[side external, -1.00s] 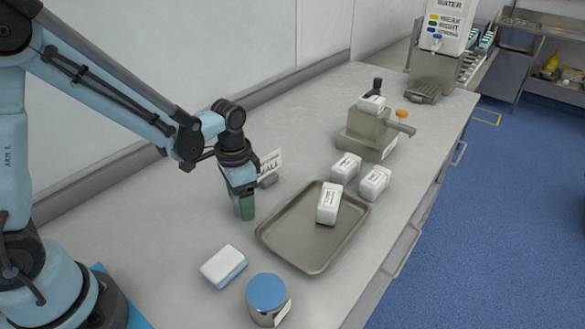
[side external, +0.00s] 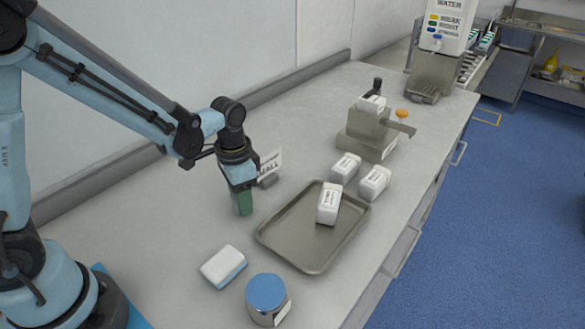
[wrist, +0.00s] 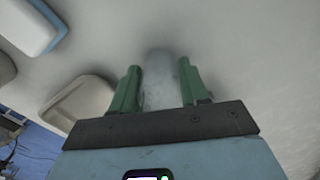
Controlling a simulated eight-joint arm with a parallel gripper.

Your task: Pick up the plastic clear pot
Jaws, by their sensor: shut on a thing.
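The clear plastic pot (wrist: 159,82) shows in the wrist view as a pale, translucent, rounded shape between the green fingers of my gripper (wrist: 158,88). My gripper is shut on it, with one finger on each side. In the side external view my gripper (side external: 242,203) points down over the bench, left of the metal tray. The pot cannot be made out there, as the fingers hide it. Whether it is clear of the bench is hard to tell.
A metal tray (side external: 282,253) holds a white labelled bottle (side external: 328,204). Two similar packs (side external: 346,167) (side external: 375,182) stand behind it. A white-and-blue box (side external: 223,267) and a blue-lidded jar (side external: 267,296) are in front. A small sign (side external: 270,166) stands behind my gripper.

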